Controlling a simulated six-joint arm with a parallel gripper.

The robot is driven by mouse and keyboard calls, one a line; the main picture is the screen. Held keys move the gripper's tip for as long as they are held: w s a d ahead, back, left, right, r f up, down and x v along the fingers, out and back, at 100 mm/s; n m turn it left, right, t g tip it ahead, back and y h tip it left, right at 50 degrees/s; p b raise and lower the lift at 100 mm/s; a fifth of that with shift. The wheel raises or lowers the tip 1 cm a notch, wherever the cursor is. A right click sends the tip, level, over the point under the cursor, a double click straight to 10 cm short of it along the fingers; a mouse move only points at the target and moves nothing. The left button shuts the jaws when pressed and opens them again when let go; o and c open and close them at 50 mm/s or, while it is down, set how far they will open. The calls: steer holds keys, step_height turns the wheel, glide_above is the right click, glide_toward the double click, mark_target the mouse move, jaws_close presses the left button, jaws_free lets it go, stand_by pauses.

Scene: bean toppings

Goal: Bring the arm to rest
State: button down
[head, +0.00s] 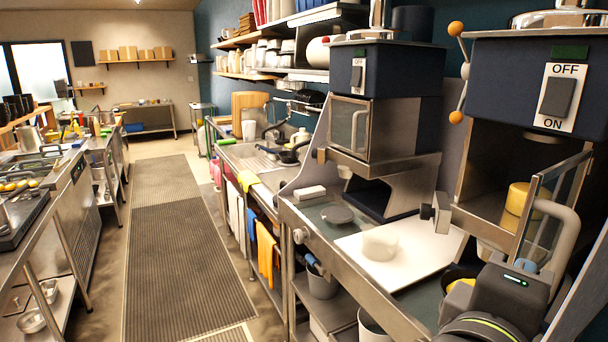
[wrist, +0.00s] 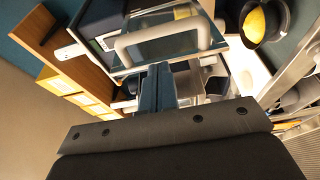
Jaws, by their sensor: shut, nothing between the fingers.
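My gripper (wrist: 158,72) is shut and empty, its blue fingers pressed together in the wrist view. In the head view my wrist and gripper (head: 528,266) are at the lower right, in front of the right-hand machine (head: 535,62). That machine's glass door (head: 548,215) stands swung open, with a pale curved handle (head: 562,222) that also shows in the wrist view (wrist: 165,38). The fingertips are near the door and handle; I cannot tell whether they touch. A yellow cylinder (head: 517,205) is inside the machine.
A white board (head: 420,240) with a white bowl (head: 380,244) lies on the counter to the left. A second machine (head: 378,110) stands behind it. A dark bowl with yellow contents (wrist: 264,20) is at the wrist view's upper right. The floor aisle (head: 170,230) is clear.

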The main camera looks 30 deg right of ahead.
steer(key=shift+w+d, duration=0.4)
steer(key=shift+w, duration=0.3)
steer(key=shift+s, duration=0.1)
steer(key=shift+s+a, duration=1.95)
steer(key=shift+s, duration=1)
steer(key=w+d, duration=0.6)
steer(key=d, duration=0.1)
steer(key=shift+w+d, duration=0.3)
steer(key=shift+d, duration=0.05)
steer(key=shift+s, duration=0.15)
